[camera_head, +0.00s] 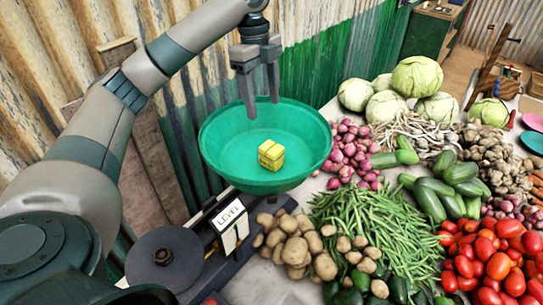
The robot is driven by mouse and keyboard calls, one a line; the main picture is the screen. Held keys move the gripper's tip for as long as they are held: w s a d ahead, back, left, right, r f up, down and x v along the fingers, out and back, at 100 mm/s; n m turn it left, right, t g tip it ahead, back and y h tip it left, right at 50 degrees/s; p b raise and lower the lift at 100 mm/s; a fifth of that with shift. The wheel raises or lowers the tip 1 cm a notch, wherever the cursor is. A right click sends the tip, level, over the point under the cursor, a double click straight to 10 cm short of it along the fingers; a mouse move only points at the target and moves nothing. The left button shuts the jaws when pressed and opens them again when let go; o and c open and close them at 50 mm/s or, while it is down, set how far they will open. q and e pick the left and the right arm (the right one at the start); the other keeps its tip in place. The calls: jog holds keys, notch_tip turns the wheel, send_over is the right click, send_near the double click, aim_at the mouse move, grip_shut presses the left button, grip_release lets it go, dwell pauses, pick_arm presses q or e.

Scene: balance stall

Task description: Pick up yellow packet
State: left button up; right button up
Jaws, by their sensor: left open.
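The yellow packet (271,155) is a small block with darker bands. It sits in the green pan (222,168), right of the pan's middle. My left gripper (263,110) is open and empty. Its two fingers point down over the far side of the pan, above and a little left of the packet in the picture, and apart from it. My right gripper is not in view.
Potatoes (297,250), green beans (372,232), tomatoes (498,265) and shallots (350,150) crowd the right. A corrugated wall (310,60) stands behind.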

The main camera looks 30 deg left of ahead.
aim_at(270, 147)
pick_arm(q)
jog(key=f+p, duration=0.1)
jog(key=f, duration=0.2)
jog(key=d+f+p, duration=0.1)
jog(key=f, duration=0.3)
jog(key=f+p, duration=0.1)
jog(key=f, duration=0.3)
jog(key=shift+d+p, duration=0.2)
jog(key=shift+p, duration=0.1)
jog(key=shift+s+f, duration=0.1)
jog(key=shift+f, duration=0.2)
jog(key=shift+d, duration=0.1)
jog(key=shift+s+d+f+p, duration=0.1)
jog(key=shift+d+f+p, duration=0.15)
jog(key=shift+f+p, duration=0.3)
jog(key=f+p, duration=0.1)
jog(key=d+f+p, duration=0.1)
jog(key=f, duration=0.1)
jog(key=shift+s+f, duration=0.1)
jog(key=shift+f, duration=0.4)
